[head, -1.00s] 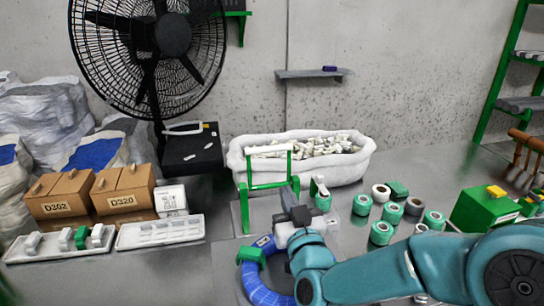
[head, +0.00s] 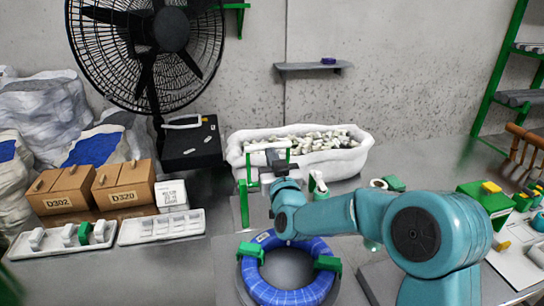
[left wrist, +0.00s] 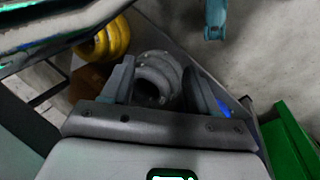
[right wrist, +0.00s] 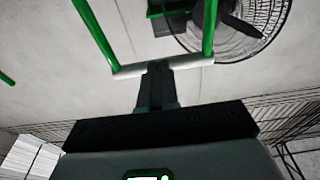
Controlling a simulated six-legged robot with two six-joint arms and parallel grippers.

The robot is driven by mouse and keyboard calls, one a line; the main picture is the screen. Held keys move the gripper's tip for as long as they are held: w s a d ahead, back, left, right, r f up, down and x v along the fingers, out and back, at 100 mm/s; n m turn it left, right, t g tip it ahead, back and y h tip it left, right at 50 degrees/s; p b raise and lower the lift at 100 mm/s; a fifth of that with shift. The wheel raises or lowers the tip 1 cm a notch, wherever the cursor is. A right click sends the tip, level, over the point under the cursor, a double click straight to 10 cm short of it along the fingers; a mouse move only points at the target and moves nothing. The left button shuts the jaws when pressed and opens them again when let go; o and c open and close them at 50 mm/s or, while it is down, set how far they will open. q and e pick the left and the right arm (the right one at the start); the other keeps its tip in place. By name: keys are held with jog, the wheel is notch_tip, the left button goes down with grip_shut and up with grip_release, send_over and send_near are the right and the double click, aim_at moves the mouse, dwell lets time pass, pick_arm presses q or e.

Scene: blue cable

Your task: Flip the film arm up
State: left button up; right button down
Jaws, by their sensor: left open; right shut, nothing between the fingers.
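The film arm is a green frame with a white crossbar (head: 255,147), behind the blue cable coil in the head view. My right gripper (head: 278,157) is shut and empty, raised at the crossbar and hiding part of the frame. In the right wrist view, the white crossbar (right wrist: 188,64) joins two green side bars, and my closed right fingertips (right wrist: 158,68) overlap its middle. Contact is hard to tell. The blue cable coil (head: 262,287) lies flat on the table under green clips. My left gripper (left wrist: 160,82) is open and empty in the left wrist view.
A white tub of scraps (head: 345,158) stands close behind the frame. A black fan (head: 150,40), brown boxes (head: 125,185) and white trays (head: 160,229) are at left. A green box (head: 480,205) is at right. A grey coil (left wrist: 155,75) shows beyond my left fingers.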

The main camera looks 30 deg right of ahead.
jog(key=b+x, duration=0.1)
jog(key=b, duration=0.1)
jog(key=shift+w+d+r+b, duration=0.1)
jog(key=shift+w+r+b, duration=0.2)
jog(key=shift+b, duration=0.1)
dwell(0.3)
